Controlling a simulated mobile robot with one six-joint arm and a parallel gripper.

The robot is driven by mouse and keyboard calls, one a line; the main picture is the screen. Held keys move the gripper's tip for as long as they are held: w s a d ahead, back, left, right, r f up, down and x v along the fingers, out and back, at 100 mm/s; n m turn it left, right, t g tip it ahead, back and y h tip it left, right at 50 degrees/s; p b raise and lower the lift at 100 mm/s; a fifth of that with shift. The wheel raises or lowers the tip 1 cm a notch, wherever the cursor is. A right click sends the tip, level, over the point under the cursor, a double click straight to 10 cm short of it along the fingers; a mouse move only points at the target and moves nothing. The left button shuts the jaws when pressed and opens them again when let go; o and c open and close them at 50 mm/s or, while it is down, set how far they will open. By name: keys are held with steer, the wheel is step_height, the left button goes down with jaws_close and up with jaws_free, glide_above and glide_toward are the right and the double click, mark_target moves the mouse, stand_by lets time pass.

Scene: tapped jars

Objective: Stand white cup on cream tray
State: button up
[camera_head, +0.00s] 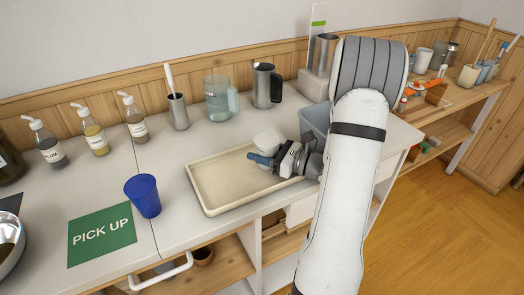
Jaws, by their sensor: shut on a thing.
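The white cup (267,141) is at the right part of the cream tray (215,199), near its back edge. It looks upright, with its lower part partly hidden by my gripper. My gripper (262,160) reaches in from the right over the tray, and its blue fingertips are shut on the white cup. I cannot tell whether the cup's base touches the tray.
A blue cup (143,195) stands left of the tray by a green PICK UP mat (102,234). A clear pitcher (218,98), a dark-sided metal jug (266,86) and a metal canister (178,112) stand behind.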

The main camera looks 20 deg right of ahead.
steer(key=shift+s+a+f, duration=0.15)
steer(key=shift+s+f, duration=0.05)
steer(key=shift+f, duration=0.45)
steer(key=o, duration=1.1)
steer(key=shift+c, duration=0.2)
steer(key=shift+s+f, duration=0.1)
steer(key=shift+s, duration=0.15)
steer(key=shift+d, duration=0.3)
steer(key=shift+w+r, duration=0.1)
steer(key=shift+r, duration=0.15)
steer(key=shift+w+d+r+p, duration=0.2)
steer(key=shift+r+p, duration=0.45)
steer(key=shift+p, duration=0.1)
step_height(320, 180, up, 7)
steer(key=p, duration=0.5)
